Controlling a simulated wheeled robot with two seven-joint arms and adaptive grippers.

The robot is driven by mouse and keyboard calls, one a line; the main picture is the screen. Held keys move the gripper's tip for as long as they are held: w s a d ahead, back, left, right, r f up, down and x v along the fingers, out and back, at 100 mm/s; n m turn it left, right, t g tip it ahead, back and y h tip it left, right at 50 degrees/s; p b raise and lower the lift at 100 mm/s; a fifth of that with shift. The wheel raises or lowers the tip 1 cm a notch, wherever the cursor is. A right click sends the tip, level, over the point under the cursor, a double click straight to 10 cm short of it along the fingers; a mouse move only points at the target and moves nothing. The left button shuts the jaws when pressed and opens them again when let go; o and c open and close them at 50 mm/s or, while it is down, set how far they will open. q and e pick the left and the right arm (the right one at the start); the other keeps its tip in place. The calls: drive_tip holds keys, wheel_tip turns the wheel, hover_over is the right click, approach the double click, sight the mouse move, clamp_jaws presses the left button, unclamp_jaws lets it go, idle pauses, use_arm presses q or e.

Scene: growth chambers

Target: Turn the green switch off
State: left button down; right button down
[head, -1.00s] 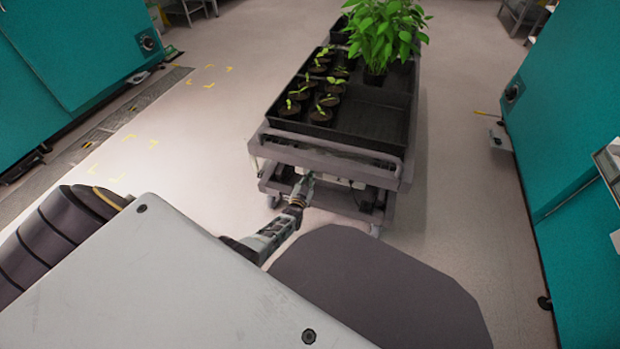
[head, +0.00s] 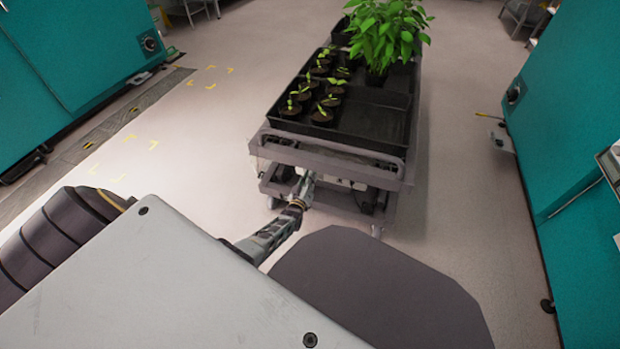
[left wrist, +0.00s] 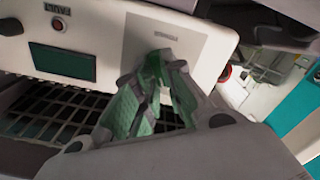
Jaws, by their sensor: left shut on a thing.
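In the left wrist view, my left gripper (left wrist: 160,62) is at a white control panel (left wrist: 112,30) on the cart. Its green-padded fingers are closed on the green switch (left wrist: 152,66), which is mostly hidden between them. The switch's exact position cannot be told. In the head view, my left gripper (head: 304,182) reaches to the near end of the cart (head: 330,155), below its top. The switch cannot be made out there. My right gripper is not in view.
The panel also has a dark green screen (left wrist: 62,62), a red button (left wrist: 224,74) and a red light (left wrist: 57,24) by a FAULT label. The cart carries black trays (head: 365,120) of seedlings and a leafy plant (head: 385,35).

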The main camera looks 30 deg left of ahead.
use_arm(q)
drive_tip(key=shift+f+n, duration=0.1)
drive_tip(key=shift+n, duration=1.2)
drive_tip(key=c, duration=1.5)
unclamp_jaws()
drive_tip(key=shift+s, duration=0.15)
drive_tip(key=v, duration=1.1)
drive_tip(key=shift+s, duration=0.35)
drive_tip(key=shift+d, duration=0.1)
